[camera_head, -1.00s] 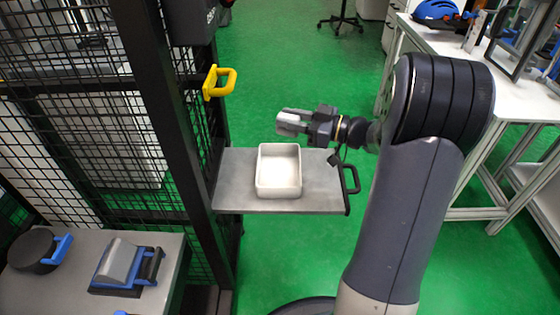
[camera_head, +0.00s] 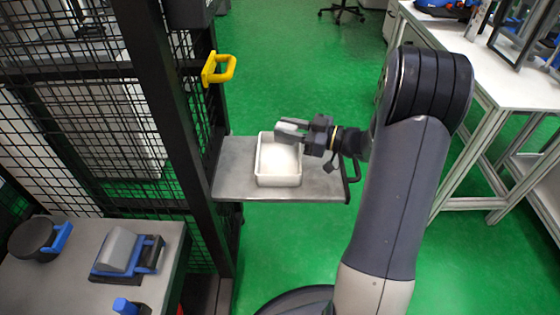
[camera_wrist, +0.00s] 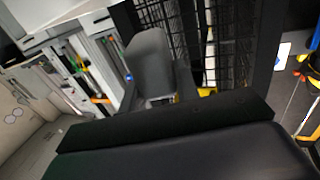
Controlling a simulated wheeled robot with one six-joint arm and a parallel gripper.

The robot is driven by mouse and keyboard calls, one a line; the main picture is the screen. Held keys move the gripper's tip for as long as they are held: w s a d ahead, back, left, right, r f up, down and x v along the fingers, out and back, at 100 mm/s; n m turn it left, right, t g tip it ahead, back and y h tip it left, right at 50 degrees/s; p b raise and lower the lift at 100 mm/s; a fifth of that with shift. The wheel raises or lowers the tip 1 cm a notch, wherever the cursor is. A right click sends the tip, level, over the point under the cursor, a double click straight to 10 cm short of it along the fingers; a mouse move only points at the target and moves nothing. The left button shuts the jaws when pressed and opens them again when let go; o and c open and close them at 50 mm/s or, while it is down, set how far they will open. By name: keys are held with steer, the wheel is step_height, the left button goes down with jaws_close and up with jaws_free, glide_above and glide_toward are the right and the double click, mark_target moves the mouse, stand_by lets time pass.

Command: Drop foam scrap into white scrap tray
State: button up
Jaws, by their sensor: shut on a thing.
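The white scrap tray (camera_head: 278,181) is an open rectangular box, upright on a grey shelf in the head view. My gripper (camera_head: 291,132) is over the tray's far right part, pointing left. It is shut on a small pale grey piece, which I take as the foam scrap (camera_head: 289,127). The fingers hide part of the piece. In the wrist view a grey rounded block (camera_wrist: 150,62) shows at the jaws, partly covered by the dark gripper body. The tray does not show there. What I see of the tray floor looks empty.
The grey shelf (camera_head: 235,180) has a black handle at its right end. A yellow handle (camera_head: 219,68) sticks out from the black mesh frame (camera_head: 165,90) on the left. A grey bench (camera_head: 60,280) with blue-handled parts is at the lower left. A white table (camera_head: 500,75) is at the right.

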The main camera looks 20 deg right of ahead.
steer(key=o, duration=1)
steer(key=shift+o, duration=0.2)
steer(key=p+v, duration=0.1)
steer(key=v, duration=0.9)
steer(key=shift+s+d, duration=0.25)
steer(key=shift+d, duration=0.1)
